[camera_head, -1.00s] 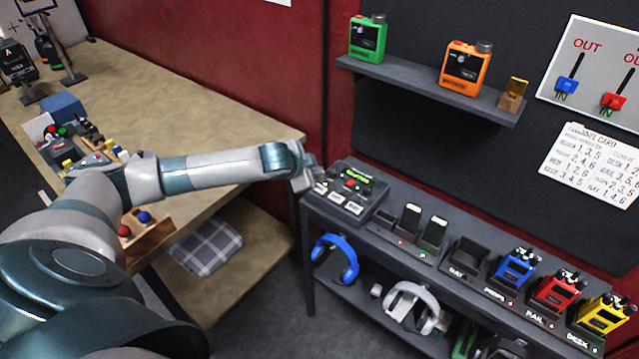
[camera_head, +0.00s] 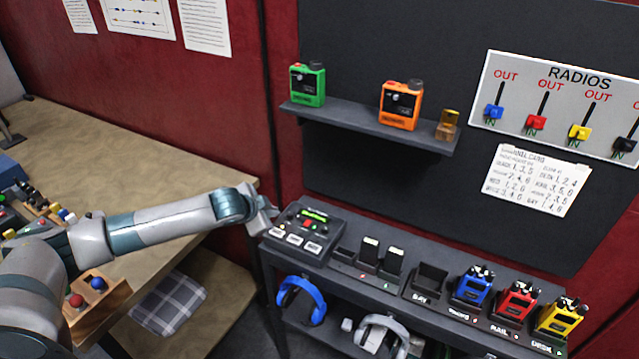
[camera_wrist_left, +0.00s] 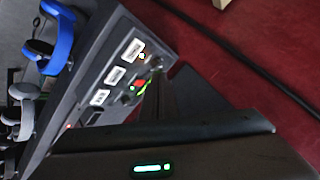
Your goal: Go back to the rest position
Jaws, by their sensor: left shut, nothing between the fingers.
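My left arm reaches in from the left in the head view, and my left gripper (camera_head: 270,211) is at the left edge of the button console (camera_head: 305,230). The console has a green lit display, a red button and several white labelled keys. In the left wrist view the console (camera_wrist_left: 128,75) shows beyond my dark left gripper (camera_wrist_left: 165,95), whose fingers are close together with nothing seen between them. Whether the gripper touches the console cannot be told. My right gripper is not in view.
The dark shelf table (camera_head: 345,268) carries blue (camera_head: 473,286), red (camera_head: 517,305) and yellow (camera_head: 560,318) radios in a row. The wooden bench (camera_head: 130,150) is at left.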

